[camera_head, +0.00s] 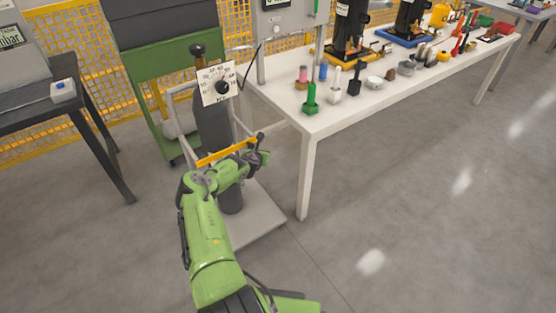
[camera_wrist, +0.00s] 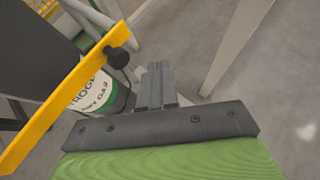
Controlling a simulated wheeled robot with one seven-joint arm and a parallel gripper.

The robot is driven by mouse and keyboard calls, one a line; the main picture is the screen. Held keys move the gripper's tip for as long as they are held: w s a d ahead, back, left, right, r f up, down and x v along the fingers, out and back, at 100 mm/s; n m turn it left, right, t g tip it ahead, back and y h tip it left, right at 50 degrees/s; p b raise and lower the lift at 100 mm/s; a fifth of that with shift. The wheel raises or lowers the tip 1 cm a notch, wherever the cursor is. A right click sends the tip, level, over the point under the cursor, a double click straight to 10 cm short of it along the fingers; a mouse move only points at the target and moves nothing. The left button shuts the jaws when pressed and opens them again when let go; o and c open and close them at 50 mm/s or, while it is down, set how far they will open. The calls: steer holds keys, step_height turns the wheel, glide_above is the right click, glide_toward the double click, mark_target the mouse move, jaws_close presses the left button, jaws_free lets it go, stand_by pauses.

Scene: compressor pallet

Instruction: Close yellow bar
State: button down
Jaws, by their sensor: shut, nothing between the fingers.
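The yellow bar (camera_head: 225,153) runs across the front of a dark grey gas cylinder (camera_head: 214,128) on the pallet. In the wrist view the yellow bar (camera_wrist: 60,108) slants from lower left to upper middle, with a black knob (camera_wrist: 117,57) near its upper end. My gripper (camera_head: 263,150) is near the bar's right end in the head view. In the wrist view its fingers (camera_wrist: 156,72) are together and empty, to the right of the bar and knob, with a visible gap to them. Whether the bar is latched cannot be told.
A dial plate (camera_head: 217,87) stands above the cylinder on the grey pallet (camera_head: 258,217). A white table (camera_head: 310,124) with tools and several small objects stands to the right. A dark table (camera_head: 45,112) stands at left, a green cabinet (camera_head: 160,65) behind. Floor at right is clear.

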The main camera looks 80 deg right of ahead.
steer(key=s+a+r+p, duration=0.4)
steer(key=a+r, duration=0.1)
steer(key=a, duration=0.1)
steer(key=shift+s, duration=0.4)
steer(key=shift+r, duration=0.1)
